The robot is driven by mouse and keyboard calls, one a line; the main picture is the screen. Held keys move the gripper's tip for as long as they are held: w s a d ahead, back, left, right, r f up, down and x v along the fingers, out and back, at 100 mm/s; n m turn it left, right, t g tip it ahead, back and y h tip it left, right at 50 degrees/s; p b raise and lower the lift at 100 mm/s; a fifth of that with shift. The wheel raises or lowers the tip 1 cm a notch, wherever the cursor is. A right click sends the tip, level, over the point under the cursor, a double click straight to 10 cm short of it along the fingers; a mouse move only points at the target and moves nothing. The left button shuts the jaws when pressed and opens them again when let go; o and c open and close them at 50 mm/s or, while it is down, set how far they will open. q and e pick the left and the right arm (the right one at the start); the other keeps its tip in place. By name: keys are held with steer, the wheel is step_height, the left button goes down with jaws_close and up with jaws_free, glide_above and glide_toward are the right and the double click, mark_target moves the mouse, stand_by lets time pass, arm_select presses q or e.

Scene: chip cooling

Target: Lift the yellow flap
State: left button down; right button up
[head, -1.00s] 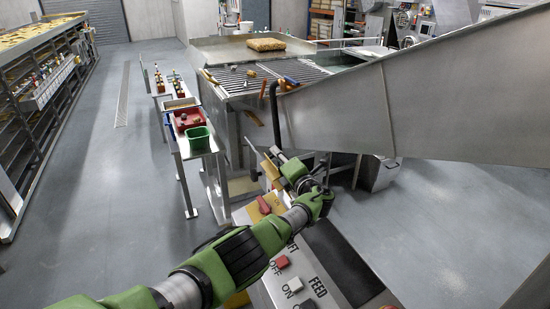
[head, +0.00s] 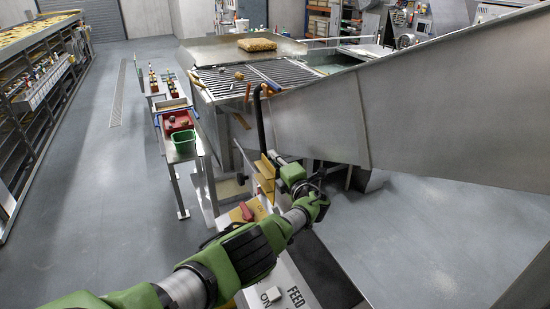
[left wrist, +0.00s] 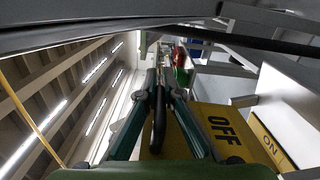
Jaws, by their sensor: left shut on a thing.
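The yellow flap (head: 263,183) is partly hidden beside my left gripper in the head view. In the left wrist view a yellow panel (left wrist: 222,130) marked OFF stands right of the fingers; I cannot tell if it is the flap itself. My left gripper (head: 274,158) is at the flap's upper right side. In the left wrist view its green fingers (left wrist: 158,85) close in on a dark bar (left wrist: 158,125) between them. A black curved lever (head: 260,120) rises just beyond the gripper. My right gripper is not in view.
A control box with a white FEED button (head: 272,294) and a red switch (head: 246,211) lies below my arm. A large metal chute (head: 400,120) fills the right. A stand with red (head: 178,122) and green (head: 183,141) bins is at the left.

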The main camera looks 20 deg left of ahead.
arm_select(q)
steer(key=c, duration=2.2)
jaws_free()
steer(key=shift+o, duration=0.2)
steer(key=shift+d, duration=0.15)
steer(key=shift+s+d+f, duration=0.15)
steer(key=shift+s+d, duration=0.2)
steer(key=shift+d, duration=0.15)
steer(key=shift+s+d, duration=0.25)
steer(key=shift+s, duration=0.15)
steer(key=v, duration=0.9)
steer(key=shift+s+d, duration=0.2)
steer(key=shift+d, duration=0.1)
